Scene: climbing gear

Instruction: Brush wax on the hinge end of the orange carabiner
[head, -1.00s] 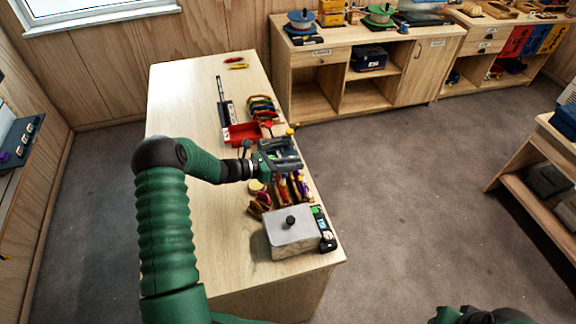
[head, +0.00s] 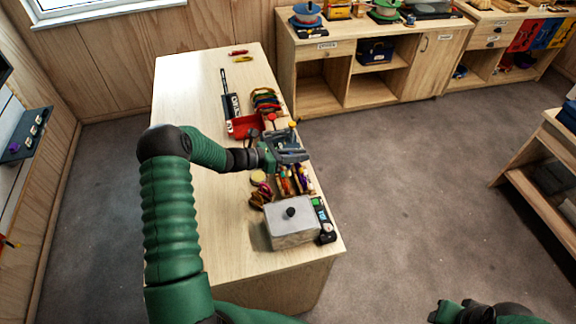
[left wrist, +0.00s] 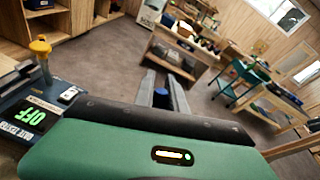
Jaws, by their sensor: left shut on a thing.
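My left gripper (head: 294,150) is over the right edge of the wooden table, between a red tray and a grey-lidded box. In the left wrist view its two grey fingers (left wrist: 164,92) are closed around a small dark blue thing (left wrist: 161,98), mostly hidden between them. I cannot tell whether this is a brush. Several coloured carabiner-like loops (head: 265,99) sit in a row behind the red tray. I cannot pick out the orange carabiner or its hinge end for sure. My right gripper (head: 487,312) shows only partly at the bottom right, away from the table.
The red tray (head: 244,126), the grey-lidded box (head: 291,218) and several small coloured items (head: 292,181) line the table's right side. A tester with a yellow knob (left wrist: 40,47) stands close beside my left wrist. The table's left half (head: 190,100) is bare.

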